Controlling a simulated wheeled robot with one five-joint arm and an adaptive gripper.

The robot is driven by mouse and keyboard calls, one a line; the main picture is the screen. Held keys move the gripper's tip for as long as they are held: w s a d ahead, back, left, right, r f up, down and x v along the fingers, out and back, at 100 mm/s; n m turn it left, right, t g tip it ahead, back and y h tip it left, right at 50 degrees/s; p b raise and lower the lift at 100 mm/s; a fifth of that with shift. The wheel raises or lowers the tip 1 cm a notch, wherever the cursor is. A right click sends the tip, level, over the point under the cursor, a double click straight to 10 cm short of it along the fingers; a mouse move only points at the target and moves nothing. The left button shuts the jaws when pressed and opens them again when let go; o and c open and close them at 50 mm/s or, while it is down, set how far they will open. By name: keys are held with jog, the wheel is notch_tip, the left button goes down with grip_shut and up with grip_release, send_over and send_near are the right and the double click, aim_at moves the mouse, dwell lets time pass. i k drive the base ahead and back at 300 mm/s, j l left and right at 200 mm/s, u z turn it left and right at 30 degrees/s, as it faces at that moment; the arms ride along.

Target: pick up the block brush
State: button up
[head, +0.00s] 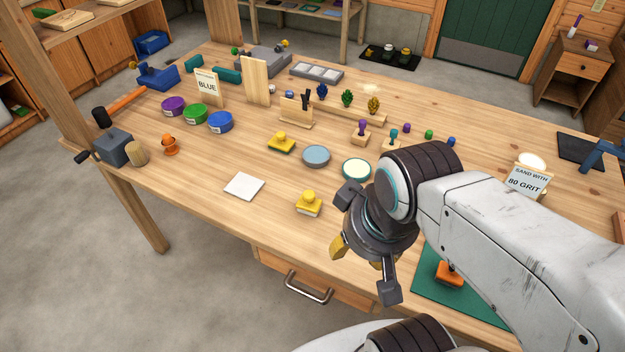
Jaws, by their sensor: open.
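Two yellow, knob-handled blocks lie on the wooden workbench (215,150); I cannot tell for certain which is the block brush. The nearer yellow block (309,204) has a pale underside and sits near the front edge. The farther yellow block (281,143) has a dark underside and lies behind it, slightly left. My gripper (360,256) is open, with yellow fingertips pointing down, right of and nearer than the near block. It appears empty and apart from both blocks. My arm hides part of the bench's right side.
A white square (244,186) lies left of the near block. A grey-blue disc (316,156) and a pale green-rimmed disc (356,169) lie behind it. An orange-handled tool (449,274) rests on a green mat (430,291) at right. A drawer handle (309,288) projects in front.

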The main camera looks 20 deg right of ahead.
aim_at(307, 203)
jog(key=i+j+u, duration=0.1)
jog(key=j+u, duration=0.15)
jog(key=u, duration=0.25)
jog(key=i+j+u, duration=0.1)
jog(key=u, duration=0.4)
jog(key=i+j+u, duration=0.2)
jog(key=u, duration=0.25)
jog(key=i+j+u, duration=0.15)
jog(key=u, duration=0.35)
